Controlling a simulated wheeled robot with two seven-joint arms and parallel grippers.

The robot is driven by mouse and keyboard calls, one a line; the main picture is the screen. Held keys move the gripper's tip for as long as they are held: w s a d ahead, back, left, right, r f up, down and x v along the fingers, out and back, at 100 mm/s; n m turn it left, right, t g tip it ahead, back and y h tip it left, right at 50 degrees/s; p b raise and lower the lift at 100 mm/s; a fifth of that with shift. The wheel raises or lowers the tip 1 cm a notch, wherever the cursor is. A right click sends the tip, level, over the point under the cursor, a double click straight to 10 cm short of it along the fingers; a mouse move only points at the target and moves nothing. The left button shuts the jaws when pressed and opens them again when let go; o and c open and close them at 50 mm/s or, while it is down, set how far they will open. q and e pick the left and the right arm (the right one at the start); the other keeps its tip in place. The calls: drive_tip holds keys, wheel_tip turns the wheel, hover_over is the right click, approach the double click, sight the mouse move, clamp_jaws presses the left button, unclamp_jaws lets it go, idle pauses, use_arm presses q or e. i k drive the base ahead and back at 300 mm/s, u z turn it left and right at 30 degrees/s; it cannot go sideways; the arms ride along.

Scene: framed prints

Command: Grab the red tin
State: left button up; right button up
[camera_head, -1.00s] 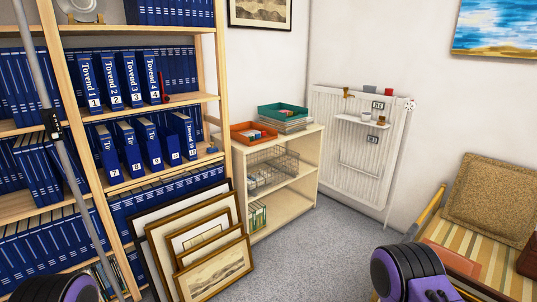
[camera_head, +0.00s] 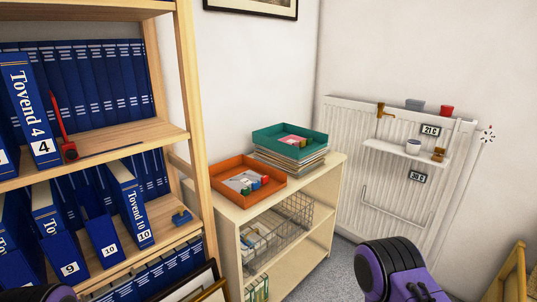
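A small red tin-like object (camera_head: 447,111) sits on top of the white radiator (camera_head: 345,125), to the right of a grey one (camera_head: 414,105). A small red item (camera_head: 265,180) also lies in the orange tray (camera_head: 238,194), among several small coloured pieces. Purple and black parts of my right arm show at the bottom right, well short of the radiator. A dark sliver of my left arm shows at the bottom left. No fingertips of either gripper are visible.
A pale shelf unit (camera_head: 337,192) carries the orange tray and a green tray (camera_head: 290,134) on stacked papers. A tall wooden bookcase (camera_head: 187,80) with blue binders stands at left. A small white shelf (camera_head: 405,153) with cups hangs on the radiator. Carpet (camera_head: 325,270) shows in front.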

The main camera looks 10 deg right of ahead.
sight(445, 111)
drive_tip(key=z, duration=1.15)
drive_tip(key=i, duration=2)
drive_tip(key=z, duration=0.5)
